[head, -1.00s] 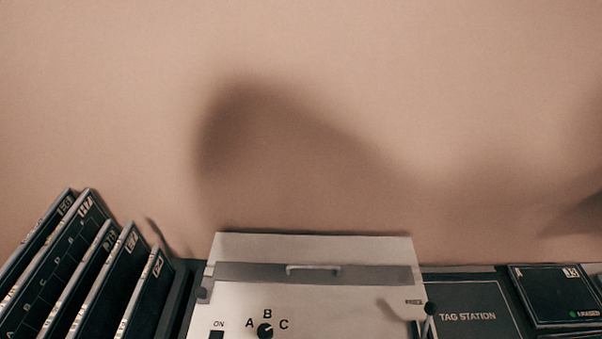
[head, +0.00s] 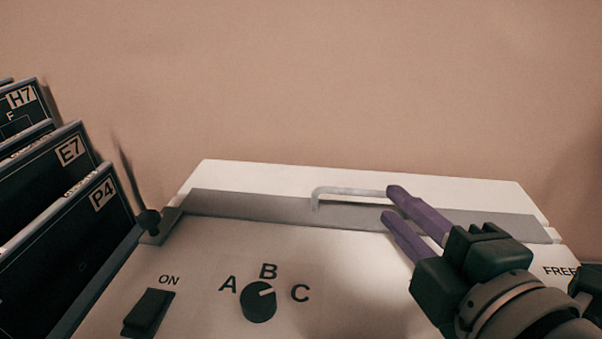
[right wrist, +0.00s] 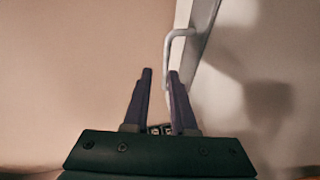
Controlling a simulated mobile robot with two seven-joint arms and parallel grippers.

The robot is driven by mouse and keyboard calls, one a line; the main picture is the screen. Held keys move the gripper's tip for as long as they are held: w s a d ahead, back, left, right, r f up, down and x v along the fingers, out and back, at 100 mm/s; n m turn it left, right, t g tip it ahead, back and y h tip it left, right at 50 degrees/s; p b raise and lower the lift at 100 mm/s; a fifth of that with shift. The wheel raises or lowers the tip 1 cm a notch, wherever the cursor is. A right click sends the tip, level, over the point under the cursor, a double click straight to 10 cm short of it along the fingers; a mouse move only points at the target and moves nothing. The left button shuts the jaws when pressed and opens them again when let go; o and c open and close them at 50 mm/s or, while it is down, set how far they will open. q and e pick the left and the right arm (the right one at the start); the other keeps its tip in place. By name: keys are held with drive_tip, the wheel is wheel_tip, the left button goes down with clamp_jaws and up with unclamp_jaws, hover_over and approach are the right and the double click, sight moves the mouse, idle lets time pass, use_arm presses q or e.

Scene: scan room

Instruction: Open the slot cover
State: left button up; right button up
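The slot cover (head: 255,207) is a grey strip lying flat across the upper part of a pale machine. A light bar handle (head: 345,191) stands along its far edge. My right gripper (head: 391,203) comes in from the lower right, its two purple fingers apart. In the head view the fingertips are at the right end of the handle and hide that end. In the right wrist view the fingers (right wrist: 160,72) are also apart, with the handle (right wrist: 168,52) just ahead, close to the right fingertip. I cannot tell whether they touch. My left gripper is out of view.
The machine's front panel (head: 225,255) carries an ON switch (head: 149,312) and a dial (head: 259,302) marked A, B, C. Dark labelled plates (head: 65,235) lean at the left. A plain wall (head: 300,80) rises behind. The space above the machine is free.

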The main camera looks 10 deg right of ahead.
sight(360, 191)
drive_tip(key=shift+w+a+f+n+y, duration=0.15)
drive_tip(key=shift+a+f+n+y, duration=0.2)
drive_tip(key=shift+f, duration=0.35)
drive_tip(key=shift+w+a, duration=0.2)
drive_tip(key=b+x, duration=0.1)
drive_tip(key=x, duration=0.8)
drive_tip(key=shift+w, duration=0.3)
clamp_jaws()
idle(0.3)
